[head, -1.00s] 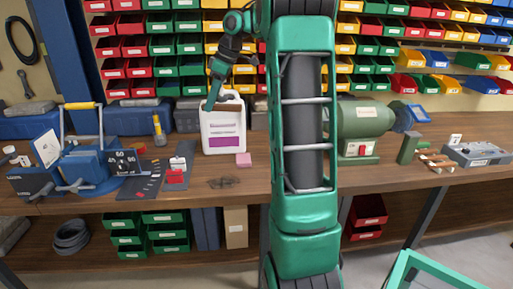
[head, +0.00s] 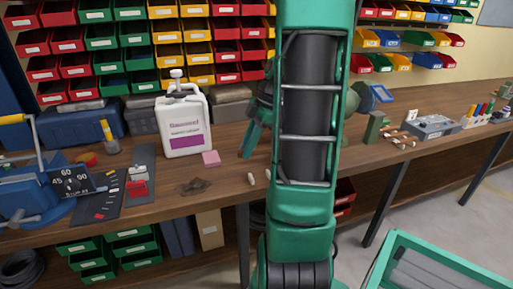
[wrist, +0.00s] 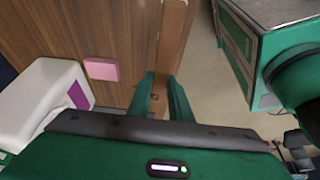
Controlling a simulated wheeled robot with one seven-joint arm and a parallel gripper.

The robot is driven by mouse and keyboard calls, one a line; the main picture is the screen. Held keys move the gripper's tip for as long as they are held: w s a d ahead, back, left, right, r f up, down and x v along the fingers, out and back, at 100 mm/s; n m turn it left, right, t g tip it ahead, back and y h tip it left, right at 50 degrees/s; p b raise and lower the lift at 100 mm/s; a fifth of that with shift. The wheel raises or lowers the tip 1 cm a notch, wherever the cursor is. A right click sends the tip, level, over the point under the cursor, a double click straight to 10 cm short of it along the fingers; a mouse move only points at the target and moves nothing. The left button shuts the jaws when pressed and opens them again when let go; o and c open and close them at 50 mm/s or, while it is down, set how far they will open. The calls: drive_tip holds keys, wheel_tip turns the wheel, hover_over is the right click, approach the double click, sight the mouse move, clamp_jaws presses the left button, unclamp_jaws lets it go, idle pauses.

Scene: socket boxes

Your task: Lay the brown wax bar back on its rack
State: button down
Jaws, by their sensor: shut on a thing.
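My gripper (wrist: 164,92) is shut on the brown wax bar (wrist: 164,84), seen between the two green fingers in the wrist view. A brown strip runs ahead of the fingers; I cannot clearly part the bar from the bench edge there. In the head view my gripper (head: 248,145) is above the bench, right of the white jug, partly behind my arm; the bar cannot be made out there. Several brown bars (head: 399,139) lie on a low light rack (head: 409,146) at the right of the bench, well to the right of my gripper.
The white jug (head: 184,124) and a pink block (head: 211,158) stand left of my gripper. A dark rag (head: 195,187) and small white pieces lie near the front edge. A grey box (head: 432,127) is right of the rack. A green-framed cart (head: 440,262) stands in front.

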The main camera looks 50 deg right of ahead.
drive_tip(key=shift+s+a+f, duration=0.15)
drive_tip(key=shift+s+f, duration=0.3)
drive_tip(key=shift+f, duration=3.75)
drive_tip(key=c, duration=1.5)
unclamp_jaws()
drive_tip(key=shift+c, duration=0.2)
